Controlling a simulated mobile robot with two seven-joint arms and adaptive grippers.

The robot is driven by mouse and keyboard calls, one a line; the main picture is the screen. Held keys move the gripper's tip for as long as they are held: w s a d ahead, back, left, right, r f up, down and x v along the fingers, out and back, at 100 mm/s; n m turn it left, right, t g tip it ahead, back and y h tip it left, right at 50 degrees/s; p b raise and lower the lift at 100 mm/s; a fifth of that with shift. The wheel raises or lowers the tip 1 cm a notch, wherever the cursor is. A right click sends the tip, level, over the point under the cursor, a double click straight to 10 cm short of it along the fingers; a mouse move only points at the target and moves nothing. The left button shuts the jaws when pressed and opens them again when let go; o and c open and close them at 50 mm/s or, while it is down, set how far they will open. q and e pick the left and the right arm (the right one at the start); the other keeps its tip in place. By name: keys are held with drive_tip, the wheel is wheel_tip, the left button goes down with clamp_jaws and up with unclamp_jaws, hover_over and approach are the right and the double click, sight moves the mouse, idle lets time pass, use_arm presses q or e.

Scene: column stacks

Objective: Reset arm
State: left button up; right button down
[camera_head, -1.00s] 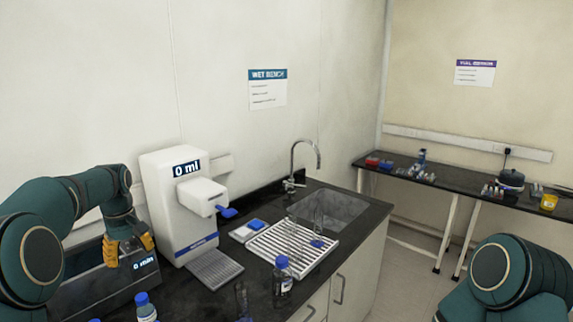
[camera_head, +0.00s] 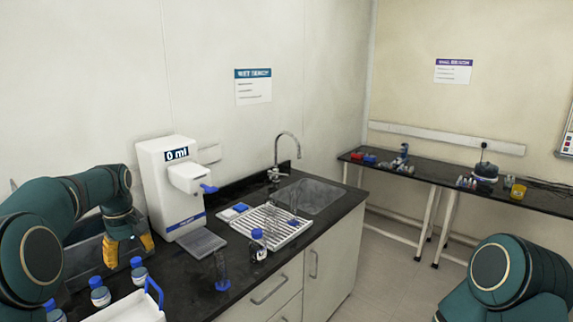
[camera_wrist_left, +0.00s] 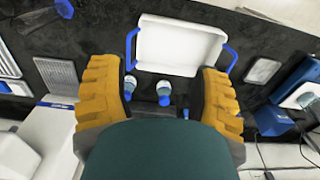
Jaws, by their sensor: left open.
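My left arm comes in from the left in the head view, bent at the elbow. Its left gripper (camera_head: 128,250) has orange-yellow fingers and hangs pointing down over the dark bench, left of the white dispenser (camera_head: 165,185). In the left wrist view the gripper (camera_wrist_left: 160,95) has its two fingers wide apart with nothing held between them. Blue-capped bottles (camera_wrist_left: 163,90) and a white tray with blue handles (camera_wrist_left: 180,45) show beyond the fingers. My right arm shows only as a teal link at bottom right of the head view; its gripper is out of frame.
On the bench stand blue-capped bottles (camera_head: 138,270), the white tray (camera_head: 125,310), a glass cylinder (camera_head: 222,272), a bottle (camera_head: 258,245), a drying rack (camera_head: 262,226) and a sink (camera_head: 312,196) with a tap. Another bench (camera_head: 420,170) stands along the far wall. Open floor lies between.

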use_arm(q)
drive_tip(key=s+d+f+m+h+b, duration=0.15)
drive_tip(key=d+f, duration=0.25)
drive_tip(key=f, duration=0.5)
drive_tip(key=s+d+f+m+b, duration=0.1)
drive_tip(key=d+f+b, duration=0.1)
drive_tip(key=d+f, duration=0.45)
drive_tip(key=s+d+f+m+b, duration=0.1)
drive_tip(key=s+d+f+m, duration=0.15)
drive_tip(key=f, duration=0.85)
drive_tip(key=s+d+f+m+t+h+b, duration=0.1)
drive_tip(key=s+d+f+b, duration=0.1)
drive_tip(key=s+d+f, duration=0.5)
drive_tip(key=s+d+f+m+t+h+b, duration=0.1)
drive_tip(key=s+d+f+m+b, duration=0.1)
drive_tip(key=s+d+f, duration=0.5)
drive_tip(key=s+f+b, duration=0.1)
drive_tip(key=s, duration=0.5)
drive_tip(key=shift+s+d+f, duration=0.4)
drive_tip(key=shift+h, duration=0.25)
drive_tip(key=c, duration=0.3)
drive_tip(key=shift+a, duration=0.1)
